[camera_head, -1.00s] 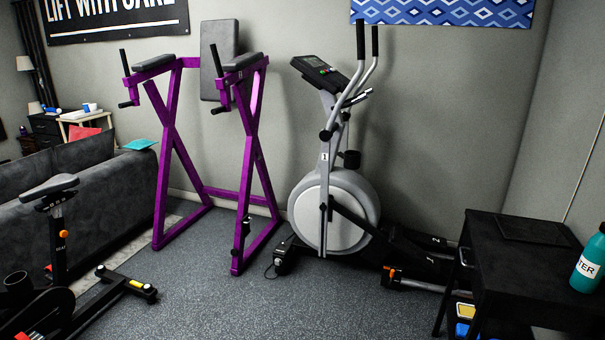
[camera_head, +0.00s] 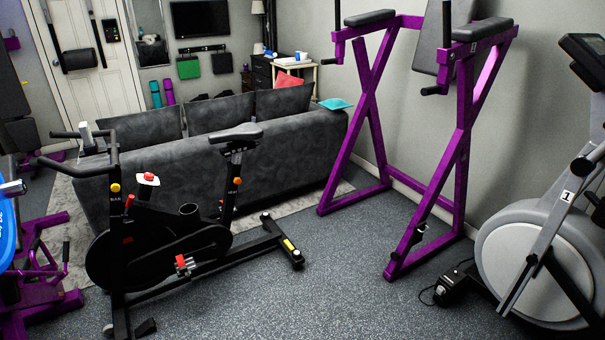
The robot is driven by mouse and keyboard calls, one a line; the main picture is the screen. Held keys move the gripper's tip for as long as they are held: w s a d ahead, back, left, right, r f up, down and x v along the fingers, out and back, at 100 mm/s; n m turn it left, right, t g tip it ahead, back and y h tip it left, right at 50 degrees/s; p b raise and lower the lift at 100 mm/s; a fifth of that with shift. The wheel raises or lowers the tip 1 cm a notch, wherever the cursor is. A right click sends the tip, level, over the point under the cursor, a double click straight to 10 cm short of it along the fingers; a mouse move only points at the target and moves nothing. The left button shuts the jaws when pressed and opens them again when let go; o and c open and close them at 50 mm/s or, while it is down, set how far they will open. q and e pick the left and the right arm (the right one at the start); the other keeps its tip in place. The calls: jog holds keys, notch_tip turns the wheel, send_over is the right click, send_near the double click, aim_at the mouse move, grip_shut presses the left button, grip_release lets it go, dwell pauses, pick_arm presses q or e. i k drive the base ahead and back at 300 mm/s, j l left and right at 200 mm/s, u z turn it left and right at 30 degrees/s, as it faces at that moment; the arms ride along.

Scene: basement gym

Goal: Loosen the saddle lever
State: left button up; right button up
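A black exercise bike (camera_head: 160,240) stands on the floor left of centre, in front of a dark sofa. Its saddle (camera_head: 236,134) tops a black post (camera_head: 233,172) at the bike's right end. A small orange knob or lever (camera_head: 237,181) sits on the saddle post; it is too small to tell whether it is tight or loose. A similar yellow-orange knob (camera_head: 115,187) is on the handlebar post at the left. Neither of my grippers shows in the head view.
A purple dip station (camera_head: 455,150) stands right of the bike, and a grey elliptical (camera_head: 540,250) at the far right. The sofa (camera_head: 290,150) closes off the space behind the bike. A purple frame (camera_head: 40,280) stands at the left edge. The grey floor (camera_head: 310,300) in front is clear.

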aim_at(230, 166)
jog(key=i+u, duration=0.3)
jog(key=i+l+u, duration=0.25)
jog(key=i+j+z, duration=0.15)
jog(key=i, duration=0.35)
jog(key=i+j+z, duration=0.15)
jog(key=i, duration=0.35)
jog(key=i+j+z, duration=0.15)
jog(key=i+j, duration=0.15)
jog(key=i, duration=0.2)
jog(key=i+j+z, duration=0.15)
jog(key=i+j, duration=0.2)
jog(key=i, duration=0.1)
